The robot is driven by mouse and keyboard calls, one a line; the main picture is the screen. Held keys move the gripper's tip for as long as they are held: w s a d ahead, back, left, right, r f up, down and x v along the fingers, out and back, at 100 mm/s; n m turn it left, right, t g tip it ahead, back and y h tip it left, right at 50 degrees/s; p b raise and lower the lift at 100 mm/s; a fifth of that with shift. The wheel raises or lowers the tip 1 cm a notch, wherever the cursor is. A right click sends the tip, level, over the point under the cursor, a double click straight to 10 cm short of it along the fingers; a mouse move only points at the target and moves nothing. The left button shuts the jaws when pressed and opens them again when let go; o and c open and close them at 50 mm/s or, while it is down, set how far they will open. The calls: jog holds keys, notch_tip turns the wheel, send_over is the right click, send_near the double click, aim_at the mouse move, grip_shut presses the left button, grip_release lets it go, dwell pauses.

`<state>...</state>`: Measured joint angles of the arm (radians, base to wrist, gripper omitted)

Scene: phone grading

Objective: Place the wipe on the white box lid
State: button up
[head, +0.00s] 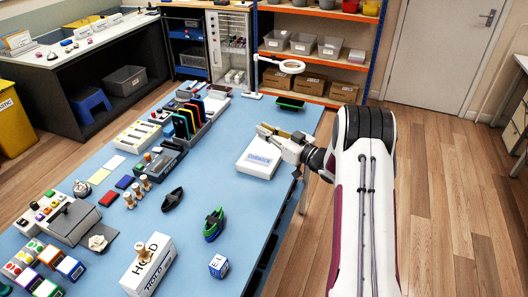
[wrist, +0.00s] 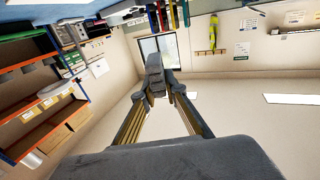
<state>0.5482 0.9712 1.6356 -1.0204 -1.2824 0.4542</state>
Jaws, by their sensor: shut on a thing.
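The white box (head: 258,159) lies flat on the blue table, its lid up with a blue printed label. My gripper (head: 264,131) is at the far edge of the box, seemingly just above it; the exact gap cannot be told. In the wrist view my gripper (wrist: 160,94) is shut on a small grey piece, apparently the wipe (wrist: 154,70), which sticks out past the fingertips. In the head view the wipe cannot be made out clearly at the fingers.
A dark green tray (head: 290,103) and a ring lamp (head: 291,67) stand beyond the box. A rack of coloured phones (head: 190,118) is to the left. A green-and-blue boat-shaped thing (head: 213,224) and a HOLD box (head: 148,264) are nearer. The table around the white box is clear.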

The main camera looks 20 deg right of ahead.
jog(key=shift+d+f, duration=0.15)
send_over(266, 163)
jog(key=shift+f, duration=3.1)
jog(key=shift+f, duration=1.9)
jog(key=o, duration=0.7)
jog(key=shift+f, duration=0.15)
